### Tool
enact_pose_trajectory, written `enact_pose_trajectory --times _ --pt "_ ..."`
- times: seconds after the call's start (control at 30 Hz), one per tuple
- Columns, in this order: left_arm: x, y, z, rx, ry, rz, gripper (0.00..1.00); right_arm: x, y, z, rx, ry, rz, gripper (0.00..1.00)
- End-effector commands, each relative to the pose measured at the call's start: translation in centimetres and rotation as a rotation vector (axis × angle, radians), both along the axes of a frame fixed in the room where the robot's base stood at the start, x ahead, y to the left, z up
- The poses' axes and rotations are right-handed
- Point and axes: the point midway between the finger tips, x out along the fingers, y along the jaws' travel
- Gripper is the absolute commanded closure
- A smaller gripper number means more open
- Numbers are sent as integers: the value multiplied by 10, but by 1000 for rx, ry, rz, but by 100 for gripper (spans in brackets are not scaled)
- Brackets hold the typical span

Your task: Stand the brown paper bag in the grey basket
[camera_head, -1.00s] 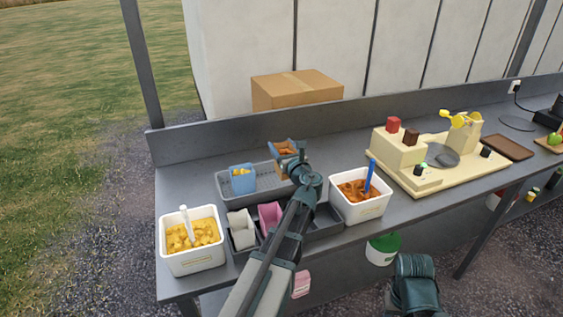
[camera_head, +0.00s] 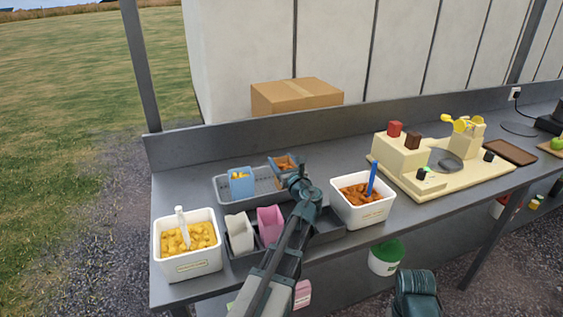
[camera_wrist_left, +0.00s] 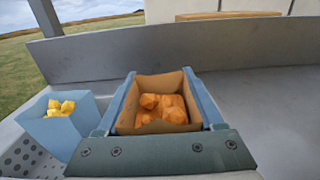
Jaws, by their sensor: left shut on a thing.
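My left gripper (camera_head: 286,162) is shut on the brown paper bag, with one finger on each side of it. The bag (camera_wrist_left: 157,88) is open at the top, upright and filled with orange-brown pieces. In the head view the bag is over the right end of the grey basket (camera_head: 220,193), and my gripper and arm hide most of it. I cannot tell whether its bottom touches the basket floor. A blue bag (camera_head: 241,182) with yellow pieces stands in the basket's left part; in the left wrist view the basket (camera_wrist_left: 22,155) shows a perforated wall or floor.
A white tub of yellow pieces (camera_head: 190,265) stands front left and a white tub of brown pieces (camera_head: 362,213) to the right. A dark tray holds a white bag (camera_head: 239,232) and a pink bag (camera_head: 270,224). A cardboard box (camera_head: 297,96) is behind the counter's back panel.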

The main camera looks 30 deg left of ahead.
Motion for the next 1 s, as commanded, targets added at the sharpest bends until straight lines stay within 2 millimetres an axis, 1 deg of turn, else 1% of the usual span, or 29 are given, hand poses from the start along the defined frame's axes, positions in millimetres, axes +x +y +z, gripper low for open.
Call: enact_pose_trajectory --times 0.1,0.2,0.23,0.3,0.4,0.67,0.77,0.87,0.93,1.0 --pt "0 0 -5 0 0 0 100 0 0 -5 0 0 0 47" --pt "0 0 -4 0 0 0 100 0 0 -4 0 0 0 47" --pt "0 0 -4 0 0 0 30 0 0 -4 0 0 0 47" --pt "0 0 -4 0 0 0 17 0 0 -4 0 0 0 47" --pt "0 0 -4 0 0 0 2 0 0 -4 0 0 0 47" --pt "0 0 -3 0 0 0 2 0 0 -3 0 0 0 47" --pt "0 0 2 0 0 0 2 0 0 2 0 0 0 47" --pt "0 0 13 0 0 0 2 0 0 13 0 0 0 47" --pt "-11 -11 8 0 0 -2 2 0 0 8 0 0 0 47" --pt "-23 -24 8 0 0 -4 2 0 0 8 0 0 0 47"
